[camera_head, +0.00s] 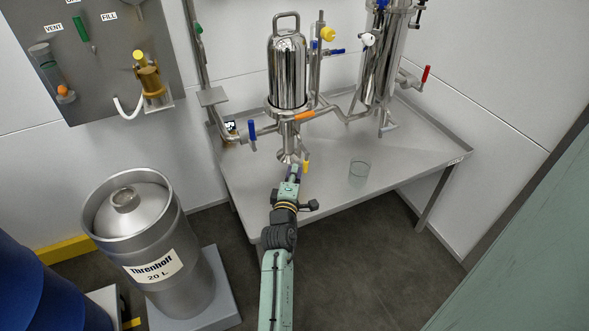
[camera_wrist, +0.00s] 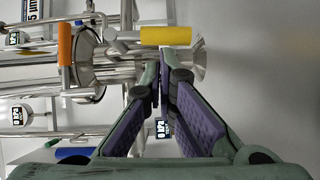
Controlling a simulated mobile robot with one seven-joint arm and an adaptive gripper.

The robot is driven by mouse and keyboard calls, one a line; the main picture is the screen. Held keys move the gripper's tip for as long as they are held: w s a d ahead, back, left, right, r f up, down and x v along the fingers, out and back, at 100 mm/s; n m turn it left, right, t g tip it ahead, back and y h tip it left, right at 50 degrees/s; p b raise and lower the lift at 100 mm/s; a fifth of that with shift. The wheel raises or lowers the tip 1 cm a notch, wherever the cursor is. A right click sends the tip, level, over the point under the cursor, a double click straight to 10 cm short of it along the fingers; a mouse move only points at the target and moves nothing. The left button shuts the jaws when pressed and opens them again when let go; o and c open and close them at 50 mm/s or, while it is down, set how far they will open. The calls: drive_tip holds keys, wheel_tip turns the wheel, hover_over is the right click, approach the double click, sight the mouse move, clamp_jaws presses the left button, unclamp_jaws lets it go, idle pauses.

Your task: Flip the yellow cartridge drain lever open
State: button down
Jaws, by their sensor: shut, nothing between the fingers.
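The yellow cartridge drain lever (camera_head: 306,167) is a short yellow grip under the polished steel cartridge housing (camera_head: 287,75), just above the tabletop. In the wrist view the yellow lever (camera_wrist: 166,36) lies across the picture just beyond my fingertips. My gripper (camera_head: 294,171) is right beside the lever, on its left in the head view. In the wrist view my gripper (camera_wrist: 161,72) has its fingertips together with nothing between them. I cannot tell whether the fingertips touch the lever. My fingers hide part of the drain pipework.
An orange lever (camera_head: 304,116) and a blue lever (camera_head: 252,134) sit on nearby pipework. A 20 L keg (camera_head: 150,240) stands at the left. The table's right part is clear.

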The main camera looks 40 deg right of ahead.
idle(0.3)
drive_tip(key=shift+d+f+n+b, duration=0.3)
drive_tip(key=shift+d+b, duration=0.2)
drive_tip(key=shift+d, duration=0.05)
drive_tip(key=shift+d+h, duration=0.15)
drive_tip(key=shift+h, duration=0.15)
drive_tip(key=shift+s, duration=0.15)
drive_tip(key=shift+d+r, duration=0.1)
drive_tip(key=shift+r, duration=0.1)
wheel_tip(320, 180, up, 10)
drive_tip(key=shift+w+a, duration=0.2)
